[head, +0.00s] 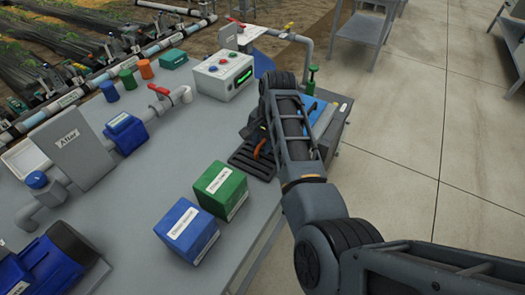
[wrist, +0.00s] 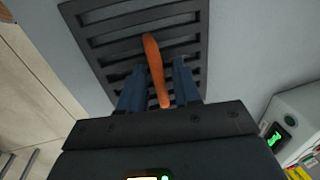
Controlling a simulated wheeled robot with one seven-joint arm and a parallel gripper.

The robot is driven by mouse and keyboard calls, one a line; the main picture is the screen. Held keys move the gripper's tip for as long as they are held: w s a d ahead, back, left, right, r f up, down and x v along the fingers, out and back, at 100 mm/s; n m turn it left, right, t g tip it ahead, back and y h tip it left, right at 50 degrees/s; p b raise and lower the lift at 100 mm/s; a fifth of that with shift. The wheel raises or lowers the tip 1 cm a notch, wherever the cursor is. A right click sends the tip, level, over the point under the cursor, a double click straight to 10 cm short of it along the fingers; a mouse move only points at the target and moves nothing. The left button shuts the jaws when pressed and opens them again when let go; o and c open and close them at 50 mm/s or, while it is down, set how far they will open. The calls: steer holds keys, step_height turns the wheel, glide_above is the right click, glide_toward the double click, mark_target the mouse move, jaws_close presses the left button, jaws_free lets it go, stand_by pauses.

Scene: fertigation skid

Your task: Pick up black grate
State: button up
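The black grate (head: 246,164), a flat dark slatted piece, lies on the grey bench top beyond the green box, partly hidden by my arm in the head view. In the wrist view the grate (wrist: 105,22) fills the upper middle, its slots running across. An orange curved, handle-like piece (wrist: 153,58) lies over the grate; it also shows in the head view (head: 259,149). My gripper (wrist: 158,80) is over the grate, its two blue-grey fingers apart on either side of the orange piece. I see gaps beside it; whether the fingers touch the grate cannot be told.
A green box (head: 221,190) and a blue box (head: 187,230) stand nearer on the bench. A control box (head: 222,75) with buttons stands behind the grate. A red-handled valve and pipe (head: 163,98) are to the left. The bench's right edge is close.

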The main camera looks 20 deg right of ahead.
jaws_close()
steer(key=shift+r, duration=0.15)
